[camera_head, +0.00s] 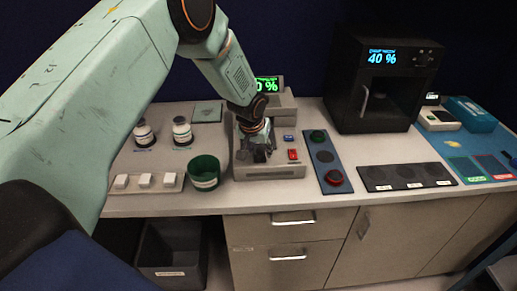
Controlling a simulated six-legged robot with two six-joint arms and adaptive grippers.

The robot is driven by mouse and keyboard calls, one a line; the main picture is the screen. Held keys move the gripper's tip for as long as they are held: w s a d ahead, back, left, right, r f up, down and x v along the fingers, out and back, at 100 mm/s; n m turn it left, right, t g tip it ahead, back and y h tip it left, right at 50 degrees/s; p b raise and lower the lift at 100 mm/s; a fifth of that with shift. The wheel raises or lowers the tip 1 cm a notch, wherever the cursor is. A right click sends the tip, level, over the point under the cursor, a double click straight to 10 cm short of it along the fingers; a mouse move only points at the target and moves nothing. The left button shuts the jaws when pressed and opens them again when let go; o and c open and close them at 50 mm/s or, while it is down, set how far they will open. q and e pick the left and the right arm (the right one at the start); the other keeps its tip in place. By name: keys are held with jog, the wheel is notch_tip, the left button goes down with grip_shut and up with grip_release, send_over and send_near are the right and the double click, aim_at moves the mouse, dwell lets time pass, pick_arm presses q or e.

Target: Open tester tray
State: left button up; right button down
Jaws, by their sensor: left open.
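My right gripper is out of view.
A green cup (204,172), two white bottles (182,131) and a rack with white blocks (145,181) stand left of the tester. A panel with green and red buttons (325,160) lies to its right. A black oven-like box (385,85) stands behind right.

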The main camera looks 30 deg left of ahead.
pick_arm(q)
jog(key=shift+s+r, duration=0.1)
jog(key=shift+r, duration=0.05)
jog(key=v, duration=1.1)
jog(key=shift+r, duration=0.3)
jog(key=shift+s, duration=0.1)
jog(key=shift+s, duration=0.1)
